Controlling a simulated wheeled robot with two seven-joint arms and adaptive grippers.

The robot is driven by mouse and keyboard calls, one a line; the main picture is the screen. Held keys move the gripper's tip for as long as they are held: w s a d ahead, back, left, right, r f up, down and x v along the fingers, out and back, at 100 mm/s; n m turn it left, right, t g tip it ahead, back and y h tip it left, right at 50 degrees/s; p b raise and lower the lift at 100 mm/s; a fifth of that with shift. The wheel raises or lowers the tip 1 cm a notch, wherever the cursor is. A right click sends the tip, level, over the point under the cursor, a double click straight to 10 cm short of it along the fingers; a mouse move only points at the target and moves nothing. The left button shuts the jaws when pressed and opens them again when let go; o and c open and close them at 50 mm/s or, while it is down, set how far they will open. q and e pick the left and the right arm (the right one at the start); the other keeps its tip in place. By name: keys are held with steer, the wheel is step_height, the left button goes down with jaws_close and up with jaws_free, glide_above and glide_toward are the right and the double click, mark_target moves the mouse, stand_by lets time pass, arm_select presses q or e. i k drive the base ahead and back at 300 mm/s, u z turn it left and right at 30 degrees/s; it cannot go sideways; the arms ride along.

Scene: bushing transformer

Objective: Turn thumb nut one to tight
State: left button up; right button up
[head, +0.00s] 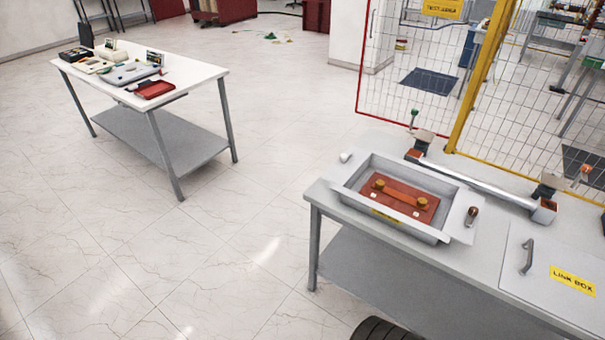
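On the right-hand bench, an open grey metal box (350,202) holds a red-brown board (403,204). A flat orange-brown bar lies on the board with a brass-coloured thumb nut (380,183) at its left end and a second brass thumb nut (422,203) at its right end. Which of them is number one, and how tight either is, I cannot tell at this size. Neither of my grippers shows in the head view.
A grey lid marked LINK BOX (556,275) with a handle lies on the right of the bench. A long bar with clamps runs behind the box. A white table (205,76) with tools stands at the left. Wire mesh fencing (412,75) stands behind. The floor between is clear.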

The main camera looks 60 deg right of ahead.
mark_target(379, 184)
steer(key=u, duration=0.5)
steer(key=k, duration=1.35)
steer(key=z, duration=2.05)
